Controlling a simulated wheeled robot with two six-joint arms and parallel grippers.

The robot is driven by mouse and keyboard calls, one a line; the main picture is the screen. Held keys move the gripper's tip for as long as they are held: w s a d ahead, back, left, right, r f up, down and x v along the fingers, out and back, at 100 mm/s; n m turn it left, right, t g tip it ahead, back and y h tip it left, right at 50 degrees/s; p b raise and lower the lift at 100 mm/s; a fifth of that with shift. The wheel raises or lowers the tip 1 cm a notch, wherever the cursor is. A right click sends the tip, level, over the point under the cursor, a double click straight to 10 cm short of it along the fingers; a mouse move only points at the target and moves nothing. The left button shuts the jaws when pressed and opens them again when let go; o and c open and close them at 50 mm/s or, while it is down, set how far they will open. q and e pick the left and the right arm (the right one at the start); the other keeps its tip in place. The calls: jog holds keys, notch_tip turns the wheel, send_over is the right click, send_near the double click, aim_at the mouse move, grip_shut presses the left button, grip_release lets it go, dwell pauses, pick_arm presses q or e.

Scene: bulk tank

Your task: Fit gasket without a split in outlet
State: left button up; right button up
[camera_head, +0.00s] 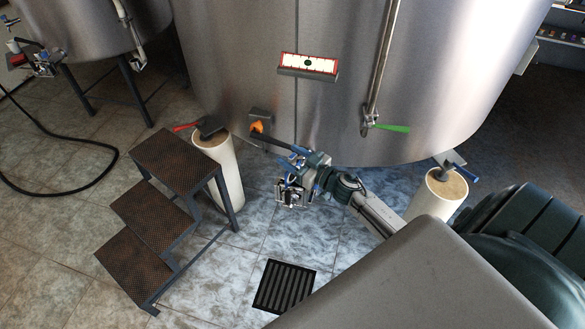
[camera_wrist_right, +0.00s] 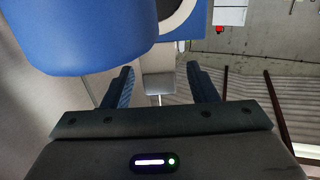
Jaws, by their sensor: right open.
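The large steel tank (camera_head: 340,90) fills the back of the head view. A small orange-lit opening (camera_head: 257,127) sits low on its front, with a dark bar-like part (camera_head: 275,141) reaching from it toward my right arm. I cannot tell for certain whether this is the outlet. My right gripper (camera_head: 291,188) is below and right of it. In the right wrist view its two blue fingers (camera_wrist_right: 162,88) are apart with nothing held between them. I cannot make out a gasket in either view. My left gripper is not in view.
A step stool (camera_head: 155,210) with brown treads stands left of my right arm. A green handle (camera_head: 390,128) hangs at the tank. A floor drain (camera_head: 285,287) lies in front. A black hose (camera_head: 60,190) curves on the left floor.

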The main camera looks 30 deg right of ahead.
jog(key=shift+c, duration=0.2)
grip_shut()
